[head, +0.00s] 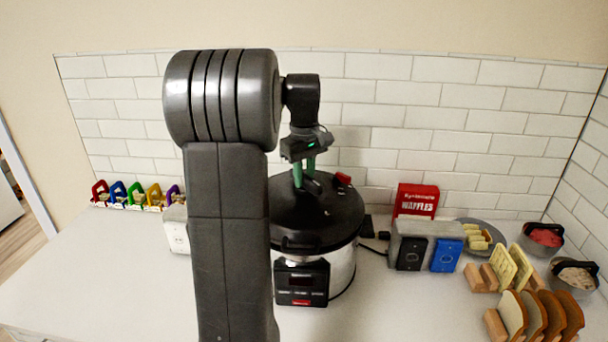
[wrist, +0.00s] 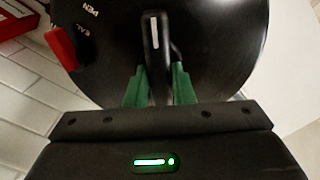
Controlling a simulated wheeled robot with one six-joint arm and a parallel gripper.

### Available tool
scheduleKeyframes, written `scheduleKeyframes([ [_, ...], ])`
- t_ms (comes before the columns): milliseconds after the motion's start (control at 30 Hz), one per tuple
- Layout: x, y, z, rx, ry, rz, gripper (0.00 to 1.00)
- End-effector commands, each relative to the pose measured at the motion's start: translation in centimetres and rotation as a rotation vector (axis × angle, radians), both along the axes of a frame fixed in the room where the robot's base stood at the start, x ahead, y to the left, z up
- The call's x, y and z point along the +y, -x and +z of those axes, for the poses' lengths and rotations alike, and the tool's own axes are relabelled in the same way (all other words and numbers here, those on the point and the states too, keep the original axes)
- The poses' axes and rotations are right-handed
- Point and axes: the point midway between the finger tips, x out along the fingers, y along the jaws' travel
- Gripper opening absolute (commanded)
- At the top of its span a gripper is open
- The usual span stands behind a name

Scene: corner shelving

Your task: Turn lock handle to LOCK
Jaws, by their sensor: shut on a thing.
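The pressure cooker (head: 345,268) has a round black lid (head: 335,213) and stands on the counter behind my arm. The dark lock handle (head: 312,184) is on top of the lid. In the wrist view the lock handle (wrist: 155,45) is a black bar with a white stripe, lying between the green fingers. My gripper (head: 304,174) points down at the lid from above; in the wrist view my gripper (wrist: 160,85) is shut on the handle. A red knob (wrist: 60,47) sits near the lid's edge, beside small white lettering that I cannot read fully. No LOCK mark is readable.
A toaster (head: 405,228) with black and blue fronts stands right of the cooker, before a red waffle box (head: 416,200). Bread slices (head: 540,312) in racks and bowls fill the far right. Colourful clips (head: 135,195) line the back left.

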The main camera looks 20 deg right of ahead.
Motion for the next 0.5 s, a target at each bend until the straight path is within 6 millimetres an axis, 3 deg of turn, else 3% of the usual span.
scheduleKeyframes([
  [500,-0.11,-0.02,0.04,0.0,0.001,-0.194,0.0],
])
